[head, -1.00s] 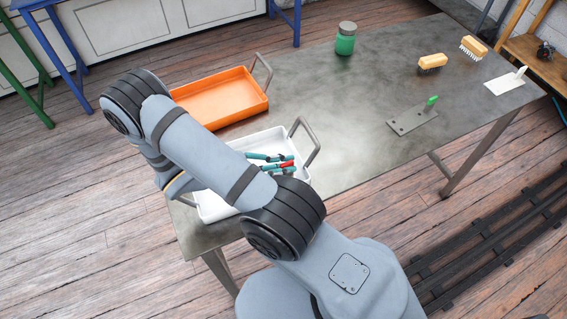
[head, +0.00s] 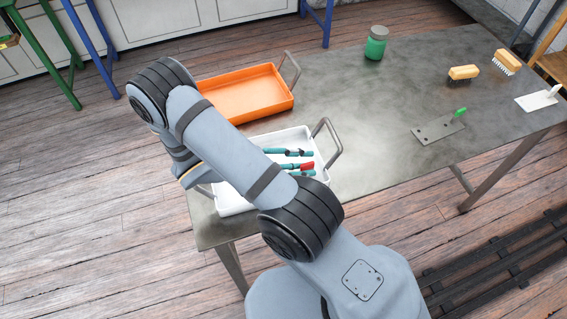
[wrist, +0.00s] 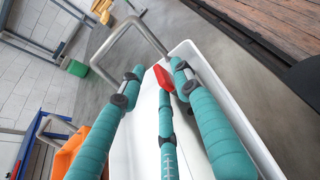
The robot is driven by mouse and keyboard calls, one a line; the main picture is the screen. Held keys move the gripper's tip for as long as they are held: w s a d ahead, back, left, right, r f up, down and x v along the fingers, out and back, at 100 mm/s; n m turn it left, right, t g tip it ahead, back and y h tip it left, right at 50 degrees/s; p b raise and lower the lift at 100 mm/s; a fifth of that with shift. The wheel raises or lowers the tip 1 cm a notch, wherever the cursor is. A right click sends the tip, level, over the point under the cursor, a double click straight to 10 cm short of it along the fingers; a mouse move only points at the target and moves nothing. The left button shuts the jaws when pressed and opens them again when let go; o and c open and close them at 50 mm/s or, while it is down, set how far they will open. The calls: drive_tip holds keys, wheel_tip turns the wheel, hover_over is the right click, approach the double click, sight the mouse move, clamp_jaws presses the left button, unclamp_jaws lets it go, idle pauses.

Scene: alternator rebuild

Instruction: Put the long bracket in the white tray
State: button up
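A flat grey plate with holes, which looks like the long bracket (head: 436,131), lies on the table right of centre. A small green piece stands at its far end. The white tray (head: 232,207) stands at the table's near left, partly hidden by my arm; its rim shows in the wrist view (wrist: 245,130). My gripper (head: 304,163) has teal fingers, stretched over the white tray, far left of the bracket. In the wrist view the fingers (wrist: 156,82) are spread apart with no bracket between them. A red tip shows at the middle one.
An orange tray (head: 218,115) with a handle stands behind the white tray. A green jar (head: 376,44), two brushes (head: 463,73) and a white plate with a peg (head: 538,100) are farther along the table. The table between the white tray and the bracket is clear.

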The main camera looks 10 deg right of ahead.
drive_tip(key=b+v, duration=0.1)
drive_tip(key=v, duration=1)
drive_tip(key=shift+a+b, duration=0.1)
drive_tip(key=shift+b, duration=0.2)
